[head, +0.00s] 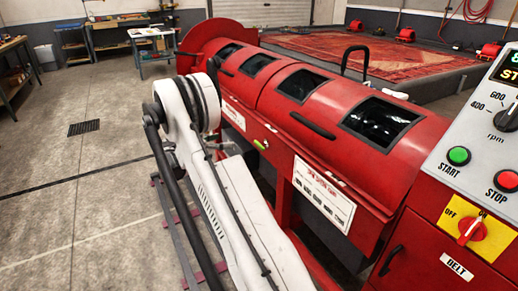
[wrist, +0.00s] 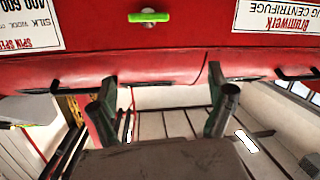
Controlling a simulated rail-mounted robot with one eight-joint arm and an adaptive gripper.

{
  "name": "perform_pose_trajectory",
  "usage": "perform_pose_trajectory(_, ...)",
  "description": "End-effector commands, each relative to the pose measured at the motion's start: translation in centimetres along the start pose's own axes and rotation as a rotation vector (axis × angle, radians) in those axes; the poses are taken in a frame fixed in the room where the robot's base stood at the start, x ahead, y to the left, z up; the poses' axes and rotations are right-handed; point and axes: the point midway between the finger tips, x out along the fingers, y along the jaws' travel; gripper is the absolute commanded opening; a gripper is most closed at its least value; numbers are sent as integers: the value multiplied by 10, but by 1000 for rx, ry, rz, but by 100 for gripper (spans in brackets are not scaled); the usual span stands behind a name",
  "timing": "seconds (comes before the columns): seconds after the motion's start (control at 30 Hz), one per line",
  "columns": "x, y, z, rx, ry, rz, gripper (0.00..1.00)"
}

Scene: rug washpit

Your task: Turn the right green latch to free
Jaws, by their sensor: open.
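A small green latch (wrist: 149,16) sits on the red front of the centrifuge, its bar lying roughly level in the wrist view. In the head view a green latch (head: 260,144) shows between two white labels, partly beside my arm. I see only one green latch, so I cannot tell from the frames whether it is the right one. My gripper (wrist: 165,95) is open and empty, its two fingers spread wide apart below the latch in the wrist view. Neither finger touches the latch. The gripper is not clear in the head view, where my arm covers part of the machine's front.
The red centrifuge drum (head: 300,85) has several dark windows and black handles. A control panel (head: 480,140) with dial and buttons stands at right. White labels (wrist: 285,15) flank the latch. A patterned rug (head: 340,55) lies behind. Open floor (head: 60,190) is at left.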

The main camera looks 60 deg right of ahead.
Motion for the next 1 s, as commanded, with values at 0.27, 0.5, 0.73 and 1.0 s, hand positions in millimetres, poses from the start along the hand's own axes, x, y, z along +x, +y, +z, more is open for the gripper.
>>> perform_pose_trajectory(0.27,39,-2,54,131,122,101,86)
perform_pose_trajectory(0.5,52,0,64,160,150,120,86)
perform_pose_trajectory(0.73,85,5,60,159,149,122,86)
perform_pose_trajectory(1.0,135,11,53,159,148,121,86)
